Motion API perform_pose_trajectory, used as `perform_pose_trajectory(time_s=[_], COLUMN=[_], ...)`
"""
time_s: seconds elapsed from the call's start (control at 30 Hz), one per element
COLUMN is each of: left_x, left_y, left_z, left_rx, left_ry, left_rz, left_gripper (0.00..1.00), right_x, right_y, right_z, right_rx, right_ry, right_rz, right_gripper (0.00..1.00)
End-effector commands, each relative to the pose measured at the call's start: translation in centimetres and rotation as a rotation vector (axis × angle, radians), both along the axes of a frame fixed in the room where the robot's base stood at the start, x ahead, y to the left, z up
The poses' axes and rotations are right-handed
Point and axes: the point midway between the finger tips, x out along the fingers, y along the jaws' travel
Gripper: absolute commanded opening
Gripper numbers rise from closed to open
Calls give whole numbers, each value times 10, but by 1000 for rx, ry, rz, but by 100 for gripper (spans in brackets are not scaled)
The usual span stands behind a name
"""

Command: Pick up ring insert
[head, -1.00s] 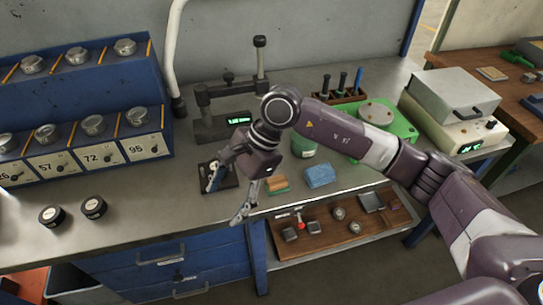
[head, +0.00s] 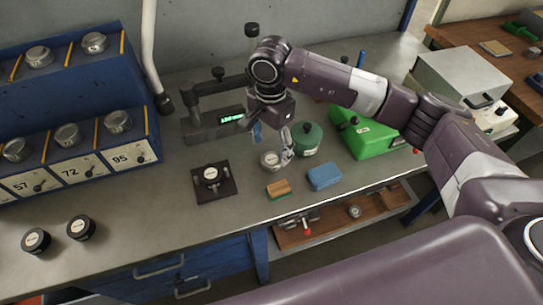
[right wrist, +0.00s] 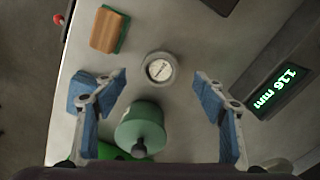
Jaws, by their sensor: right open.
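A small round metal piece with a pale dial-like face, which I take for the ring insert (head: 270,160), stands on the grey bench. It also shows near the middle of the right wrist view (right wrist: 159,67). My right gripper (head: 272,144) is open above it, and its blue-padded fingers (right wrist: 160,80) are spread to either side in the wrist view. I see no contact. The left gripper is not in view. A black round piece with a pale top (head: 211,174) sits in a holder on a dark plate (head: 228,187).
A green lidded pot (head: 308,140) stands close to the metal piece. An orange-brown block (head: 278,189) and a blue block (head: 324,177) lie in front. A measuring stand with green display (head: 231,119) is behind. Two black round pieces (head: 80,228) stand left.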

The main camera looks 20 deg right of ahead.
Motion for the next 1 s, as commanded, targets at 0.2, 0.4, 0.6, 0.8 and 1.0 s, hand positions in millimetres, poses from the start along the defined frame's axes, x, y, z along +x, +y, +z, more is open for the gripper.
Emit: perform_pose_trajectory(time_s=[0.2, 0.4, 0.6, 0.8, 1.0], left_x=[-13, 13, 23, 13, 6], left_y=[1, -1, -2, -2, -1], left_z=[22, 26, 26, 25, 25], left_rx=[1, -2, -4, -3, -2], left_ry=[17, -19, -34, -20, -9], left_rz=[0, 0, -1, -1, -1], left_gripper=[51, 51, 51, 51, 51], right_x=[-2, -1, -1, -1, 0], right_y=[-2, -2, -2, -2, -2], right_z=[-29, -44, -44, -44, -44], right_rx=[2, 2, 2, 2, 2], right_ry=[5, 0, 0, 0, 0], right_rz=[0, 1, 1, 1, 1], right_gripper=[65, 65, 61, 39, 17])
